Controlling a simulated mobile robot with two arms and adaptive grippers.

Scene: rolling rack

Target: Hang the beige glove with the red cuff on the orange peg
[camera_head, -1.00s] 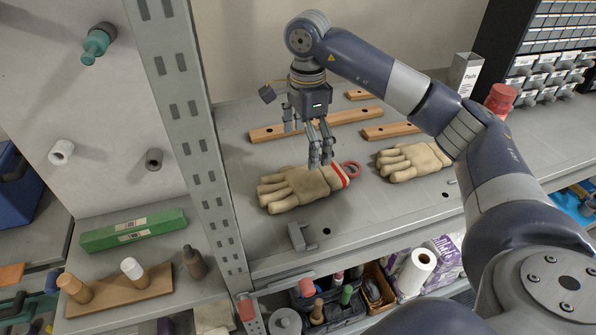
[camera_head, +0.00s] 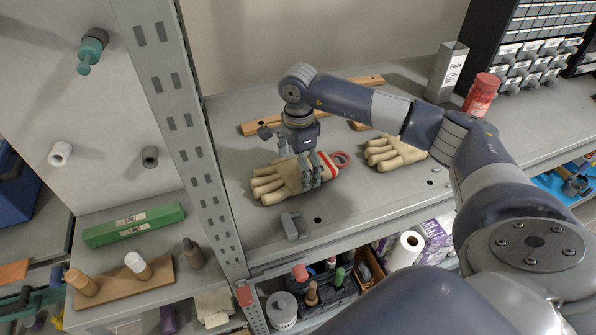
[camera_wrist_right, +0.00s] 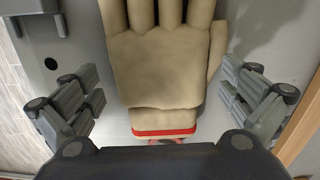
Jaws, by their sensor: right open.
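The beige glove with the red cuff (camera_head: 284,178) lies flat on the upper grey shelf, fingers pointing left, with a red loop at its cuff end. My right gripper (camera_head: 312,172) is low over its cuff half, jaws open. In the right wrist view, the open fingers stand on either side of the glove (camera_wrist_right: 165,70), with gaps visible. The red cuff band (camera_wrist_right: 165,132) shows near the palm of the gripper. No peg is clearly orange; an orange-tan upright peg (camera_head: 82,283) stands on a wooden board at lower left. My left gripper is not in view.
A second beige glove (camera_head: 392,152) lies to the right. A perforated metal post (camera_head: 190,130) stands left of the shelf. A small grey bracket (camera_head: 293,226) sits in front of the glove.

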